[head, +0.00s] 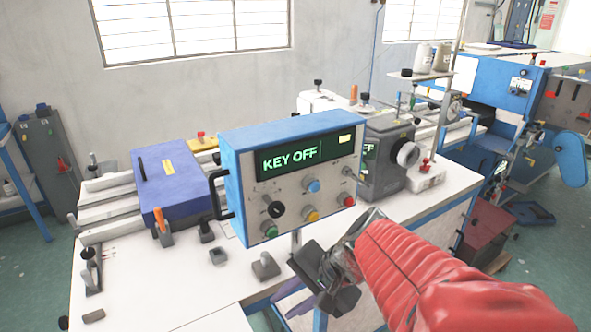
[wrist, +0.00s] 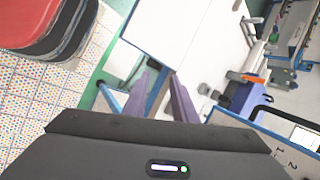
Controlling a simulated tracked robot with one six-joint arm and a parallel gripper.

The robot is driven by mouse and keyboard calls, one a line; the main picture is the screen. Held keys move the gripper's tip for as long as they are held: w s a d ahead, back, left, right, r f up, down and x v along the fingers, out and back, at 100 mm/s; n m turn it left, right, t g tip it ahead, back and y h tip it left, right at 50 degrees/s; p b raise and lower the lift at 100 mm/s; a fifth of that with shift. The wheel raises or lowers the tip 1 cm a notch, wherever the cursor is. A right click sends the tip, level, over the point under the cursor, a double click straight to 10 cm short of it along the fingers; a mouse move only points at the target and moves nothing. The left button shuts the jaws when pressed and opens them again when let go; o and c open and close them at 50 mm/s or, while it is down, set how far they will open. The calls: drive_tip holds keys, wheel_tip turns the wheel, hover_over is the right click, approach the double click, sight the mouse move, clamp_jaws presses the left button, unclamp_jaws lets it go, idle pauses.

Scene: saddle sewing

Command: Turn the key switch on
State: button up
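The control box (head: 290,175) stands on the white table with a blue casing and a grey front panel. Its display (head: 290,160) reads "KEY OFF" in green. A black round knob with a silver part (head: 276,210), apparently the key switch, sits at the panel's lower left among coloured buttons. My gripper (wrist: 160,80) is in front of and below the box, by the table's front edge, apart from the panel. In the wrist view its two purple fingers stand apart with nothing between them. The wrist view shows only part of the box, at the lower right.
A black handle (head: 219,194) sticks out from the box's left side. Small grey blocks, including one below the box (head: 265,266), lie on the white table (head: 150,285). A purple-blue unit (head: 172,180) stands left, and a grey sewing machine head (head: 385,160) right.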

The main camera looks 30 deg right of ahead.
drive_tip(key=w+d+m+t+y, duration=0.1)
drive_tip(key=w+d+m+t, duration=0.1)
drive_tip(key=d+m, duration=0.2)
drive_tip(key=m+t+h, duration=0.5)
drive_tip(key=m+t, duration=0.5)
drive_tip(key=t, duration=0.1)
approach(366, 185)
drive_tip(key=s, duration=0.3)
drive_tip(key=shift+s+d, duration=0.1)
drive_tip(key=shift+d, duration=0.05)
drive_tip(key=shift+w+a, duration=0.15)
drive_tip(key=shift+w, duration=3.3)
drive_tip(key=shift+w+a, duration=0.1)
drive_tip(key=shift+w, duration=3.4)
